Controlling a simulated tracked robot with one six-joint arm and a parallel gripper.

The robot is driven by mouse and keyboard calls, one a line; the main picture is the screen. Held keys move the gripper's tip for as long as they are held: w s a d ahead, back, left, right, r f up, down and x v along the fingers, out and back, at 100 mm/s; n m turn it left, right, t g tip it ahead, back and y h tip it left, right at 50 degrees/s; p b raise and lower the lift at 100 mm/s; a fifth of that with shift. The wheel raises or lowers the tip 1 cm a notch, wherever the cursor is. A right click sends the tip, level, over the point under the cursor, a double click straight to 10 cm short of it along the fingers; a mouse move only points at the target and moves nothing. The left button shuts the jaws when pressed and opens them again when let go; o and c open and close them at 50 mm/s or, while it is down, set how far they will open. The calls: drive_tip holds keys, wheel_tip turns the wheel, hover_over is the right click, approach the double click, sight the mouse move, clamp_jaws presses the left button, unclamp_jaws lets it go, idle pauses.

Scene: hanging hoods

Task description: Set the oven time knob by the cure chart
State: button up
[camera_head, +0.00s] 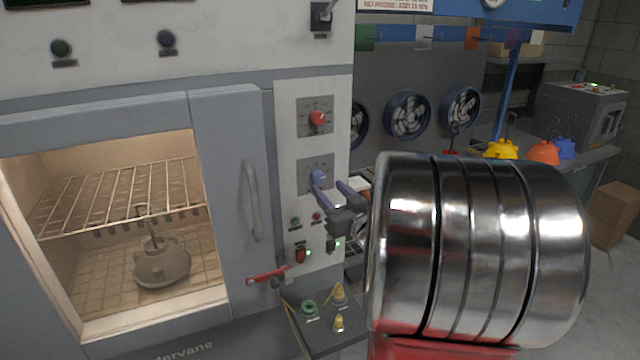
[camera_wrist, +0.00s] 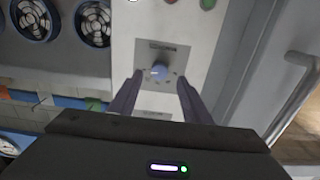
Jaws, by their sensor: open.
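The oven's control panel (camera_head: 288,150) carries a red knob (camera_head: 318,118) above a blue knob (camera_head: 319,175). The labels are too small to read, so I cannot tell from them which knob sets time. In the head view, my gripper (camera_head: 334,188) is in front of the blue knob, partly covering its dial. The wrist view shows the blue knob (camera_wrist: 160,71) with a pale pointer mark, in line with the gap between my open, empty fingers (camera_wrist: 158,92). It appears just beyond the fingertips; contact is unclear. No chart is clearly readable; a sign (camera_head: 395,4) is cut off at the top.
The oven door (camera_head: 232,150) has a vertical handle (camera_head: 252,200) and red latch lever (camera_head: 268,273) left of the panel. A grey hood sits inside. A small shelf (camera_head: 340,342) with green and yellow pieces projects below the panel. Fans (camera_head: 408,114) and coloured hoods (camera_head: 502,149) stand right.

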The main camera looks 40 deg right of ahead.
sight(319, 180)
drive_tip(key=shift+x, duration=2.5)
drive_tip(key=shift+c, duration=0.4)
drive_tip(key=c, duration=1)
drive_tip(key=shift+o, duration=0.2)
drive_tip(key=n, duration=0.4)
drive_tip(key=shift+n, duration=1.8)
